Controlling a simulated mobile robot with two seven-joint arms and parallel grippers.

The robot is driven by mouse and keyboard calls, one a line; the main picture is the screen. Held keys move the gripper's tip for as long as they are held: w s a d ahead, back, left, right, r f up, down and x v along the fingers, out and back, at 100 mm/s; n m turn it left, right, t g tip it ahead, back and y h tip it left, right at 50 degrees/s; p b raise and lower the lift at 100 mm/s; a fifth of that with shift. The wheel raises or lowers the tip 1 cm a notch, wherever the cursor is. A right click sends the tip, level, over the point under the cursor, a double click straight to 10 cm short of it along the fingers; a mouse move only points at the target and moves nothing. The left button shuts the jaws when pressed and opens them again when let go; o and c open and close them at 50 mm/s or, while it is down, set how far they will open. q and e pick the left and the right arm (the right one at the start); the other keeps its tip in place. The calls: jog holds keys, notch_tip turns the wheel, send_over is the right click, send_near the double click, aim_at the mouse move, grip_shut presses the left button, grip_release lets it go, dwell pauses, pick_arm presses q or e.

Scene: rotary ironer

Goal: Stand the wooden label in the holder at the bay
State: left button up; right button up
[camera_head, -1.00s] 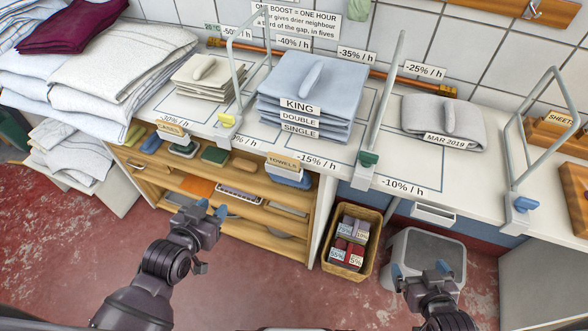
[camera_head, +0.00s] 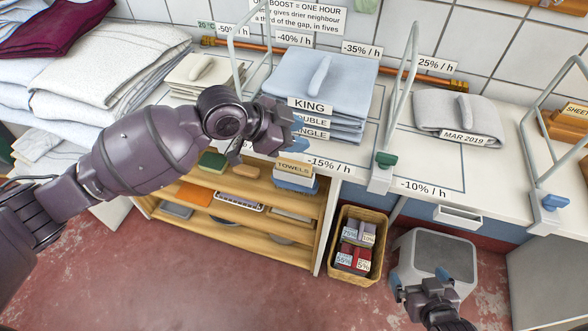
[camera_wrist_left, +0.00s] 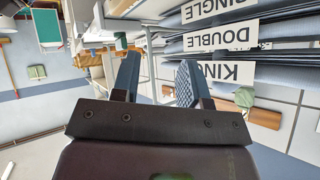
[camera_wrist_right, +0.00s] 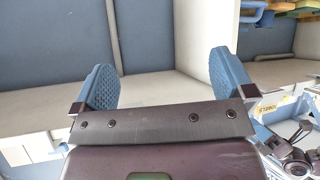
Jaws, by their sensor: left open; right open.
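A wooden label reading TOWELS (camera_head: 294,168) stands on a blue block-like piece (camera_head: 296,184) at the shelf unit's top front edge. A small empty white holder (camera_head: 457,216) is fixed to the counter front below the -10% / h bay. My left gripper (camera_head: 297,136) is open and empty, above and close to the TOWELS label, in front of the folded blue stack (camera_head: 325,85). In the left wrist view, the stack's KING and DOUBLE tags lie just beyond its fingers (camera_wrist_left: 155,80). My right gripper (camera_head: 433,282) is open and empty, low over the grey-topped bin.
Upright metal frames (camera_head: 402,95) stand along the counter edge. A basket of small boxes (camera_head: 355,240) and a grey-topped bin (camera_head: 437,250) stand on the floor. A folded grey cloth tagged MAR 2019 (camera_head: 455,113) lies in the right bay. A wooden SHEETS piece (camera_head: 575,112) is at far right.

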aim_at(293, 161)
pick_arm(q)
jog(key=a+m+g+y, duration=0.1)
jog(key=a+r+m+g+y+b, duration=0.1)
jog(key=g+y, duration=0.1)
jog(key=s+a+r+m+g+y, duration=0.1)
jog(key=a+m, duration=0.1)
jog(key=shift+r+g+y+b, duration=0.1)
jog(key=shift+g+y+b, duration=0.2)
jog(key=shift+b, duration=0.05)
jog(key=f, duration=0.3)
jog(key=shift+s+d+f+m+g+y+b, duration=0.3)
jog(key=shift+d+b, duration=0.05)
jog(key=shift+d+f, duration=0.35)
jog(key=shift+f, duration=0.3)
jog(key=x, duration=0.4)
jog(key=shift+w+d+f+b, duration=0.2)
jog(key=shift+d+b, duration=0.2)
grip_shut()
